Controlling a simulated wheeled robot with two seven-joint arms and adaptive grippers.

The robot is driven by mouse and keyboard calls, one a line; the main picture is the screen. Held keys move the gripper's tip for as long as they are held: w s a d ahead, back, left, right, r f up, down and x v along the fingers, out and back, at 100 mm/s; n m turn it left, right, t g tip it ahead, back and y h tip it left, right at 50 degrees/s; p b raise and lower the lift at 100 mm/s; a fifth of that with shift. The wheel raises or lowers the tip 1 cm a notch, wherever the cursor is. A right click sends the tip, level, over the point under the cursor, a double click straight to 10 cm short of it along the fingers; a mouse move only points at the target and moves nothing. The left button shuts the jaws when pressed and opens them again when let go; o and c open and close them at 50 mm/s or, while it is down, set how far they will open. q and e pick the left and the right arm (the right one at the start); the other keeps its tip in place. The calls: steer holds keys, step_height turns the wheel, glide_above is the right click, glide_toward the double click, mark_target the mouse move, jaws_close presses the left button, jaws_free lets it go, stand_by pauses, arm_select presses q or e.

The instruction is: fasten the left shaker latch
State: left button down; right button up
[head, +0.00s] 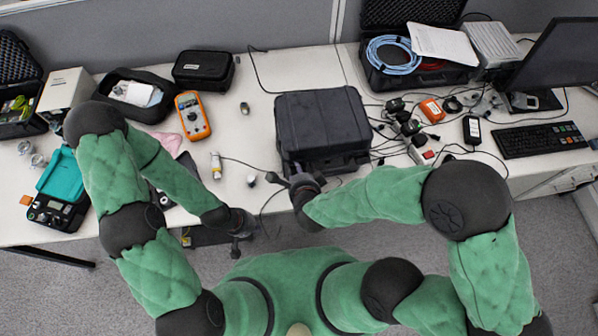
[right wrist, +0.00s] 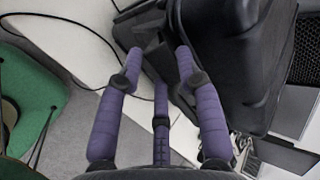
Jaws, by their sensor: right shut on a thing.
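The black shaker case (head: 322,120) stands on the table at the middle of the head view, its lid down. My right gripper (head: 298,180) is at the front left corner of the case. In the right wrist view the purple fingers of my right gripper (right wrist: 158,65) are shut on a dark part at the case's front, which looks like the left latch (right wrist: 152,45). The fingers and the dark colour hide whether the latch is fastened. My left gripper (head: 242,228) hangs by the table's front edge, away from the case; its finger opening is unclear.
An orange multimeter (head: 193,115) and a small black case (head: 204,70) lie to the left. Cables and black adapters (head: 405,122) crowd the right side, before a keyboard (head: 537,139).

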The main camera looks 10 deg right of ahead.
steer(key=shift+g+p, duration=0.9)
steer(key=shift+p, duration=0.3)
steer(key=shift+s, duration=0.1)
steer(key=o, duration=0.8)
steer(key=shift+o, duration=1)
steer(key=shift+r, duration=0.1)
steer(key=shift+r, duration=0.15)
steer(key=v, duration=1.1)
steer(key=shift+s+r, duration=0.2)
steer(key=shift+s, duration=0.05)
